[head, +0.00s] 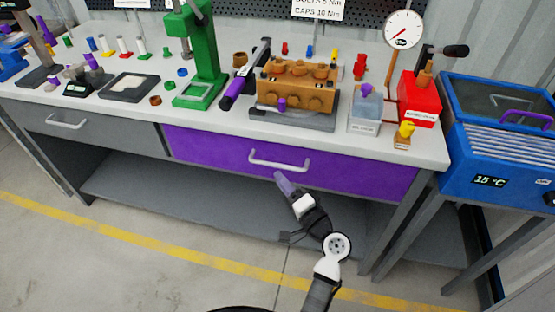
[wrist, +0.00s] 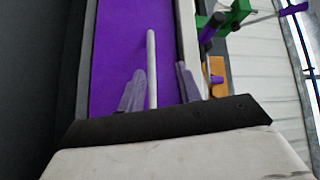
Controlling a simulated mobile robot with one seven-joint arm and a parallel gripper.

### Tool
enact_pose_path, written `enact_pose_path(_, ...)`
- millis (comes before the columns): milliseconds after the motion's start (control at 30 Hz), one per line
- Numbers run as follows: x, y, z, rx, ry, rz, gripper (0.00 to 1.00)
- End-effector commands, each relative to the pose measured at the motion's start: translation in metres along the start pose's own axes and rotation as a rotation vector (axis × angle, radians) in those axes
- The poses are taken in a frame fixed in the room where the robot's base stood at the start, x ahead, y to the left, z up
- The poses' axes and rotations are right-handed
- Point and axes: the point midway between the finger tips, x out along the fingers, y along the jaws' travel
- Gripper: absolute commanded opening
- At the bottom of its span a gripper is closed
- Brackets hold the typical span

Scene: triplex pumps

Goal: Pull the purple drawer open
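The purple drawer (head: 335,170) is under the workbench top, its front flush with the bench. Its pale bar handle (head: 280,162) runs across the front. In the wrist view the purple front (wrist: 118,45) fills the left middle, and the handle (wrist: 151,65) stands between the lines of the two fingers. My gripper (head: 282,180) is just below the handle in the head view. In the wrist view my gripper (wrist: 160,70) is open, with a finger on each side of the handle and visible gaps. I cannot tell how far the fingertips are from the drawer front.
A grey drawer (head: 95,132) with its own handle is to the left. A lower shelf (head: 190,200) runs beneath the drawers. On the bench top stand a green press (head: 200,60), an orange pump block (head: 297,85) and a red container (head: 420,98). A blue cooler (head: 500,135) stands at right.

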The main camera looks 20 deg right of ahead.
Motion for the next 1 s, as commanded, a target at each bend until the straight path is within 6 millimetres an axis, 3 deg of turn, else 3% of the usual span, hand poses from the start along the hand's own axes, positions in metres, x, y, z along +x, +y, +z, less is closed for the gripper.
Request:
enact_pose_path(33,-0.027,0.010,-0.009,0.049,0.026,0.003,0.34)
enact_pose_path(100,-0.053,0.018,-0.013,0.096,0.045,-0.007,0.34)
enact_pose_path(200,-0.073,0.022,-0.016,0.131,0.060,-0.019,0.34)
enact_pose_path(267,-0.075,0.022,-0.017,0.139,0.064,-0.023,0.34)
enact_pose_path(367,-0.066,0.021,-0.018,0.141,0.062,-0.025,0.34)
enact_pose_path(800,0.024,0.017,-0.024,0.138,0.061,-0.026,0.34)
enact_pose_path(1000,0.051,0.018,-0.025,0.139,0.061,-0.025,0.34)
